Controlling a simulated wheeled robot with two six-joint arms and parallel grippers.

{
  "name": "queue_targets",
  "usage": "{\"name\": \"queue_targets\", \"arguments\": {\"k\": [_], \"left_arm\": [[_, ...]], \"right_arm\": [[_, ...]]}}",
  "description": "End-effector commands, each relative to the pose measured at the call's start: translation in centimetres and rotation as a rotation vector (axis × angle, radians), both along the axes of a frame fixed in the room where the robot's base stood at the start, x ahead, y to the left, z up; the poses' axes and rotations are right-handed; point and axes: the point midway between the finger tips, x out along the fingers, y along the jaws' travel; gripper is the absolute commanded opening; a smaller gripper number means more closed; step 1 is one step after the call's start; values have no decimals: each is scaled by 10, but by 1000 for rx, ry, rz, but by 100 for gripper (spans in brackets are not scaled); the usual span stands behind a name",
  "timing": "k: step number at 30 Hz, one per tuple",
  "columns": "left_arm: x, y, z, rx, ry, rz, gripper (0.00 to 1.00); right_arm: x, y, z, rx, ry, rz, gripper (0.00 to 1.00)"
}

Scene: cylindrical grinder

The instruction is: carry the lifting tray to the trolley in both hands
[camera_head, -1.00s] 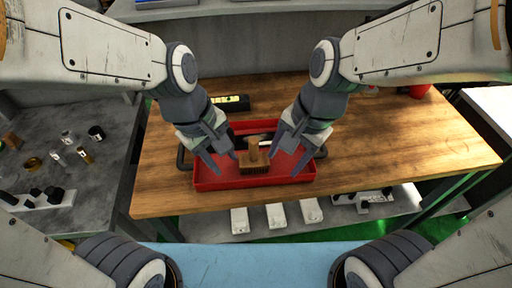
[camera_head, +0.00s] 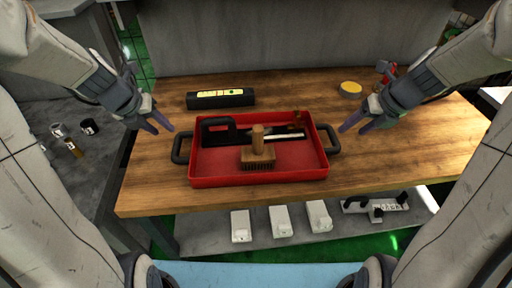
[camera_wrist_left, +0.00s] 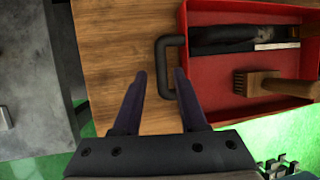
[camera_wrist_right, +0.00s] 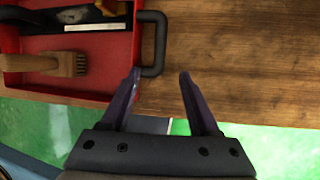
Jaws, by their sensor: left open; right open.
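The red lifting tray (camera_head: 259,181) sits on the wooden table (camera_head: 400,165) with a black handle at each end. It holds a wooden brush (camera_head: 258,155), a black-handled tool (camera_head: 218,131) and a pale strip (camera_head: 284,136). My left gripper (camera_head: 160,127) is open, up and left of the left handle (camera_head: 181,148); the left wrist view shows that handle (camera_wrist_left: 163,68) near its fingertips. My right gripper (camera_head: 353,128) is open, up and right of the right handle (camera_head: 332,139); the right wrist view shows that handle (camera_wrist_right: 159,45) near its fingertips. Neither holds anything. I cannot identify the trolley.
A black case with a yellow top (camera_head: 221,99) and a yellow-topped round tin (camera_head: 350,87) stand behind the tray. A grey bench (camera_head: 80,165) with small parts is at left. White blocks (camera_head: 281,220) lie on a lower shelf. A blue surface (camera_head: 255,272) shows at the bottom edge.

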Motion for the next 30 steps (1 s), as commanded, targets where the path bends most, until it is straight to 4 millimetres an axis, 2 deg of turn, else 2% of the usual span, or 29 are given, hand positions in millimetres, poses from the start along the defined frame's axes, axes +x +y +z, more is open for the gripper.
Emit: {"name": "queue_targets", "arguments": {"k": [5, 15, 21, 30], "left_arm": [[3, -2, -9, -1, 2, -4, 42], [26, -11, -61, -1, 5, -5, 42], [37, -15, -85, -1, 2, -5, 42], [41, -16, -95, 2, 0, -5, 42]], "right_arm": [[3, 3, -9, 1, 2, 3, 62], [23, 16, -61, 2, 5, 5, 62], [33, 21, -85, 0, 2, 4, 62], [38, 23, -95, -2, 0, 4, 62]]}}
